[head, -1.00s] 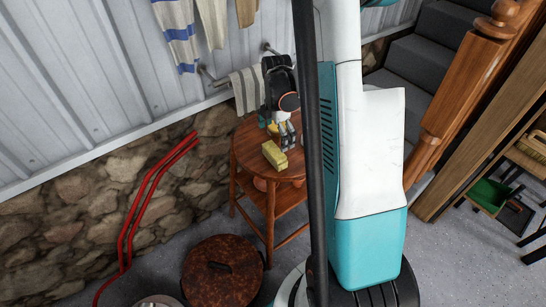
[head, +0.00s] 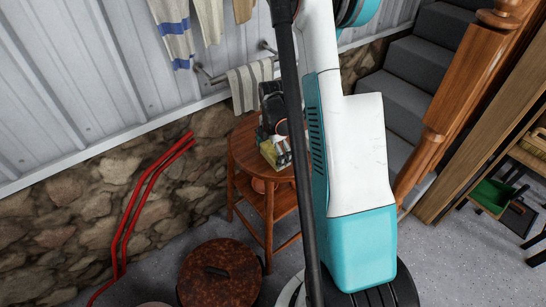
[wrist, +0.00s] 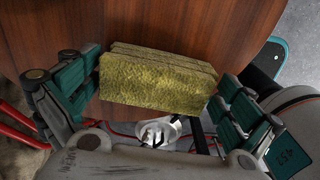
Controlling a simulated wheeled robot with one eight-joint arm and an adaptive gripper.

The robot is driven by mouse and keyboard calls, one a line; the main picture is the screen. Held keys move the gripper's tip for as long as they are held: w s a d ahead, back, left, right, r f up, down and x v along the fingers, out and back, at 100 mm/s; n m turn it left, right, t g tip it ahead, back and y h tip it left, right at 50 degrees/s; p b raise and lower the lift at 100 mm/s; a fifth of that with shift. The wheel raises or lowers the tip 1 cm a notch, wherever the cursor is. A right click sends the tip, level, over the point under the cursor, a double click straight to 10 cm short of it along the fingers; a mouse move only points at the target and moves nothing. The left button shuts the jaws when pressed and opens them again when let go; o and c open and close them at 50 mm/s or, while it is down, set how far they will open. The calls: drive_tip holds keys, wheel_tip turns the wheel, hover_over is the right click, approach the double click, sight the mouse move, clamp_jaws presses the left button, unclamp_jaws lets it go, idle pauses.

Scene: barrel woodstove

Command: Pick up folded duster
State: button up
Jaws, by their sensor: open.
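The folded duster (wrist: 155,82) is a yellow-green, layered block on the round wooden table (wrist: 45,25). In the head view, part of the duster (head: 268,153) shows beside my gripper (head: 279,150), which hides the rest. In the wrist view my gripper (wrist: 160,88) is open, with one green-padded finger on each side of the duster. The right finger is very close to the duster's right end; the left finger is close to its left end. I cannot tell whether either touches it.
A striped towel (head: 250,84) hangs on a wall rail behind the table. A rusty round lid (head: 222,272) sits low in front of the table, and red pipes (head: 148,200) stand to its left. Carpeted stairs (head: 408,75) rise at the right.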

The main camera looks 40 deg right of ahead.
sight(273, 150)
drive_tip(key=c, duration=0.7)
drive_tip(key=shift+r, duration=0.1)
wheel_tip(273, 150, up, 20)
drive_tip(key=p, duration=0.7)
